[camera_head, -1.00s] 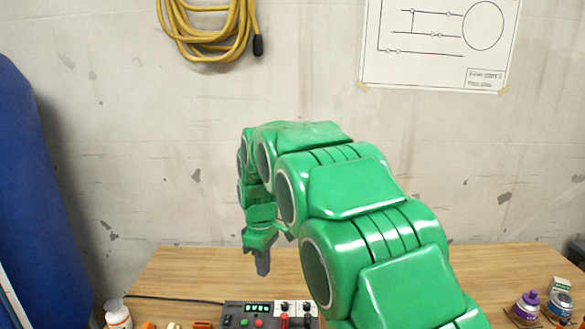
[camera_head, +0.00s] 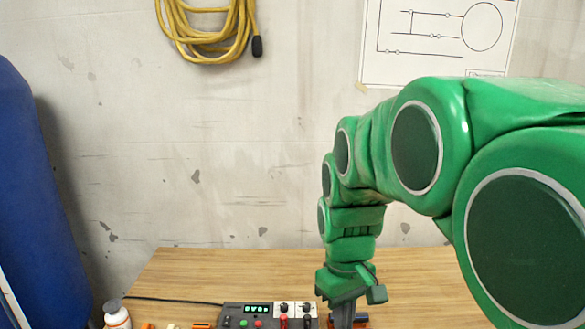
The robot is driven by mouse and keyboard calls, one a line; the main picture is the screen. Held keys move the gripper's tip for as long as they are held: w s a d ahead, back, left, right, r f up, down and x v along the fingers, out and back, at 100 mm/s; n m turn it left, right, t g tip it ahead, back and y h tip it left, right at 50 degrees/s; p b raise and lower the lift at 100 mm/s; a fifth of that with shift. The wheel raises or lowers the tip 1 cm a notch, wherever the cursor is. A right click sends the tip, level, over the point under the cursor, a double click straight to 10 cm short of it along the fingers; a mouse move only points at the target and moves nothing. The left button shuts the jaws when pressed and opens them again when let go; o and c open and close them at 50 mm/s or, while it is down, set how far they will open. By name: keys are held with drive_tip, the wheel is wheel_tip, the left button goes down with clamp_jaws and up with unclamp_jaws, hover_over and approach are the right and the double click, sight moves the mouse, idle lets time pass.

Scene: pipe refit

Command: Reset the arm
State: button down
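My green arm fills the right side of the head view. It bends downward at the middle, and my gripper (camera_head: 343,312) hangs at its end, pointing down just right of a control box. The gripper's dark fingers are seen from the side and partly run together, so I cannot tell whether they are open or shut. A dark and orange thing (camera_head: 361,318) shows right beside the fingertips at the bottom of the picture. I cannot tell whether the gripper touches it.
The dark control box (camera_head: 245,310) with a green display stands on the wooden table (camera_head: 240,265). A white bottle (camera_head: 117,313) and small orange parts (camera_head: 201,325) are to its left. Yellow cable (camera_head: 208,35) and a diagram (camera_head: 437,40) hang on the wall. The table's far middle is clear.

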drive_tip(key=s+d+f+m, duration=0.1)
drive_tip(key=s+d+m, duration=0.2)
drive_tip(key=s, duration=0.6)
drive_tip(key=s+d+f+m, duration=0.2)
drive_tip(key=s+d+m, duration=0.1)
drive_tip(key=s, duration=0.7)
drive_tip(key=shift+s+f+g, duration=0.15)
drive_tip(key=shift+g, duration=0.15)
drive_tip(key=c, duration=1.8)
unclamp_jaws()
drive_tip(key=shift+c, duration=0.2)
